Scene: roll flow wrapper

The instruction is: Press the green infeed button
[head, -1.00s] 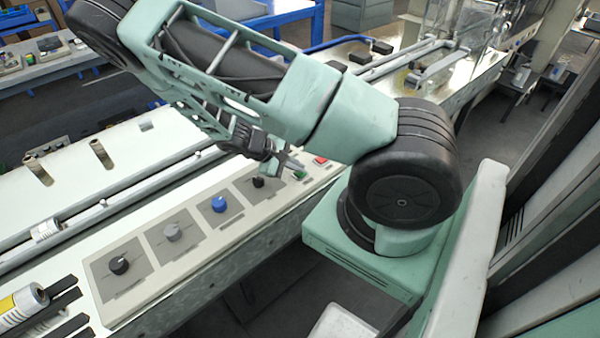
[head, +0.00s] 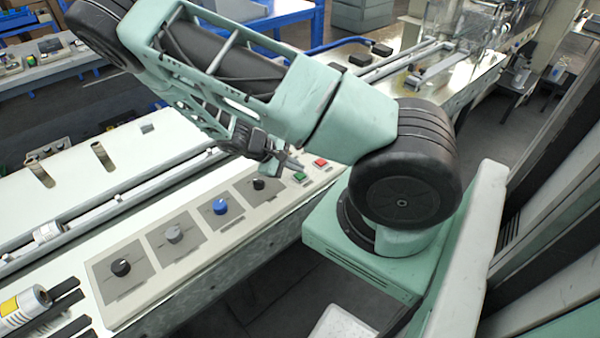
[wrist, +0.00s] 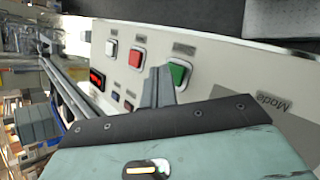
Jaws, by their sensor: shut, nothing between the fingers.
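The green button (head: 299,177) sits on the sloping light control panel (head: 160,287), left of a red button (head: 320,162). In the wrist view the green button (wrist: 179,72) is a raised square in a pale frame. My gripper (head: 284,163) is near the panel, just up and left of the green button in the head view. In the wrist view my gripper (wrist: 158,86) has its fingers together and empty. The fingertips appear just left of the green button, slightly overlapping its frame. I cannot tell how far they are from the panel surface.
In the wrist view a red button (wrist: 135,57), a white button (wrist: 111,48) and a red-lit display (wrist: 97,79) lie left of the green one. A black knob (head: 259,184) and a blue knob (head: 220,205) are on the panel. A rail (head: 120,198) runs behind the panel.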

